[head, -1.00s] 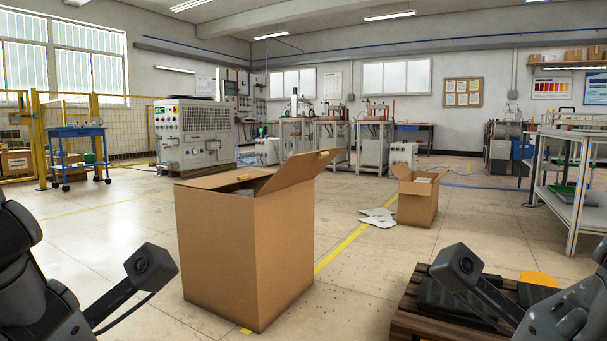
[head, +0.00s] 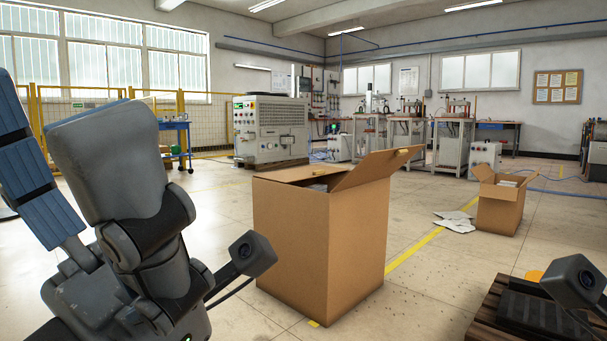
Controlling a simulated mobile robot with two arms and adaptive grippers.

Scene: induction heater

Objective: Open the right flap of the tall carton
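The tall carton (head: 315,245) is a brown box standing upright on the floor right of centre in the head view. Its right flap (head: 374,169) slants up and outward to the right, with a small tan tab (head: 403,151) at its top edge. Another flap (head: 288,174) lies low over the left of the opening, and something pale shows between them. My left gripper (head: 48,108) is raised close to the camera at the left, its two fingers apart and empty, clear of the carton. My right gripper is out of frame; only its wrist camera (head: 580,278) shows.
A smaller open carton (head: 499,208) stands behind to the right, with white sheets (head: 455,222) on the floor beside it. A dark wooden pallet (head: 489,308) is at the lower right. Floor around the tall carton is mostly clear.

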